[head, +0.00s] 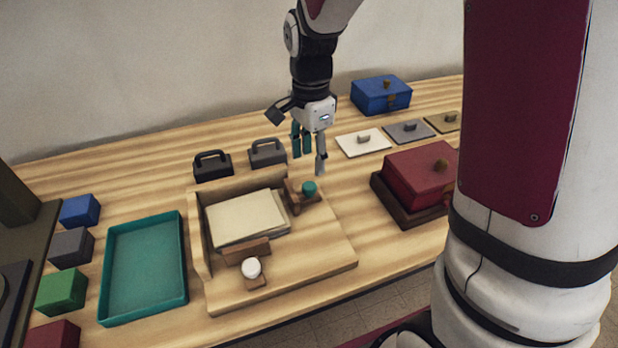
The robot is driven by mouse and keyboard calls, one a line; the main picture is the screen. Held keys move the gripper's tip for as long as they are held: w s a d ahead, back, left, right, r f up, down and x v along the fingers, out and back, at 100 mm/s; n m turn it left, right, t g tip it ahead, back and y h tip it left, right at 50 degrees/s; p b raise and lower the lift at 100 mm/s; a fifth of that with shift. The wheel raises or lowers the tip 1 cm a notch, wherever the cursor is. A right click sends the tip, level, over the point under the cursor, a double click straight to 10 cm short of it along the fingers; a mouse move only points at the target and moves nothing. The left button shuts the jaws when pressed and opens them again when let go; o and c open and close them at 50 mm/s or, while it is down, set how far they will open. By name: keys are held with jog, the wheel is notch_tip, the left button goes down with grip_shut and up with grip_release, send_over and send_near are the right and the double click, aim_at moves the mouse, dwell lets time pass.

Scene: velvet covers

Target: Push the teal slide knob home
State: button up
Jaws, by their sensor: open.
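The teal slide knob (309,188) stands on a small brown wooden slide block (297,203) at the right side of the wooden fixture (320,255). A stack of cream sheets (246,219) lies in the fixture, left of this block. A second slide with a white knob (251,268) sits in front of the stack. My gripper (311,164) points down, open and empty, above and just behind the teal knob. I see a gap between fingertips and knob, but its depth is hard to judge.
A teal tray (145,268) lies left of the fixture. Two dark handled blocks (213,165) (267,153) stand behind it. A red box (418,178) on a brown base is at right. A blue box (381,95) and several knobbed plates (362,143) stand farther back.

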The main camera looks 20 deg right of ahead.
aim_at(310, 185)
notch_tip(310, 185, down, 8)
jog(key=shift+r+b, duration=0.15)
jog(key=shift+b, duration=0.15)
